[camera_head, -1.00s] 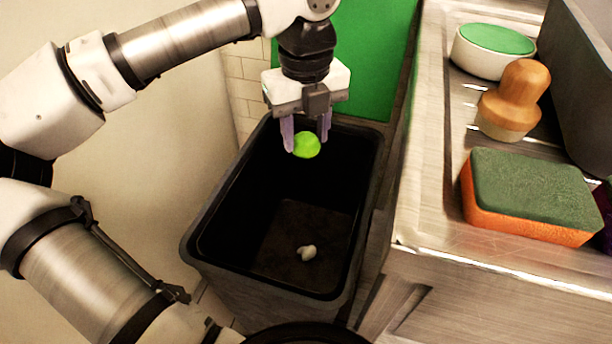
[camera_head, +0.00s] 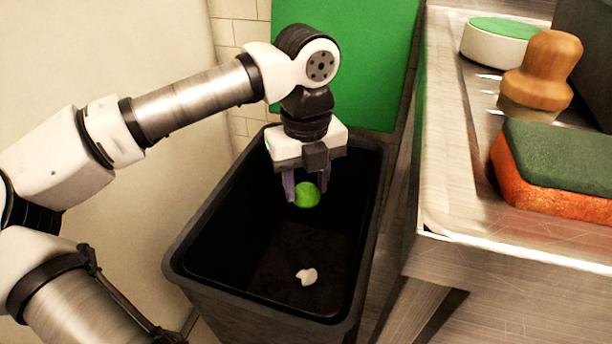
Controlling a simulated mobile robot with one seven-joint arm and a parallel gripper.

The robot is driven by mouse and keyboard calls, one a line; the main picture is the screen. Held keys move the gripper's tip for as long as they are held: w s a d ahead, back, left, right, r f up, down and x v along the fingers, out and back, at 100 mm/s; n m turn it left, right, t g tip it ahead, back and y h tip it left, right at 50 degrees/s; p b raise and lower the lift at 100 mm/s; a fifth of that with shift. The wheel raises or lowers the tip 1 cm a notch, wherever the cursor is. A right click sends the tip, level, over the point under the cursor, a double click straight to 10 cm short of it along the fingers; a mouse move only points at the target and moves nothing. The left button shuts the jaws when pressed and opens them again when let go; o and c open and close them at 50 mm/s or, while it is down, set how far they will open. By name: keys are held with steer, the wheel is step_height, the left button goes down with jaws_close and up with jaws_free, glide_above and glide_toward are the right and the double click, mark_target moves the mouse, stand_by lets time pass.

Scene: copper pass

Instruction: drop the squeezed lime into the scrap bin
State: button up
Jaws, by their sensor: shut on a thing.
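The squeezed lime (camera_head: 307,195) is a bright green, rounded piece. My gripper (camera_head: 304,192) is shut on it, with purple fingers on either side. It holds the lime over the open mouth of the scrap bin (camera_head: 195,232), seemingly at or just below the level of the far rim. The bin is a dark, deep rectangular tub. The lime hangs toward the far part of the bin, well above its floor. The far finger is partly hidden behind the lime.
A small white scrap (camera_head: 307,276) lies on the bin floor. A metal counter (camera_head: 460,200) stands close on the right, with a green-and-orange sponge (camera_head: 560,170), a wooden-knobbed brush (camera_head: 540,75) and a white round container with a green top (camera_head: 497,42). A green panel (camera_head: 375,60) stands behind the bin.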

mark_target(306, 187)
steer(key=o, duration=1)
steer(key=shift+o, duration=0.2)
step_height(306, 187, up, 14)
steer(key=p, duration=0.3)
steer(key=shift+p, duration=0.4)
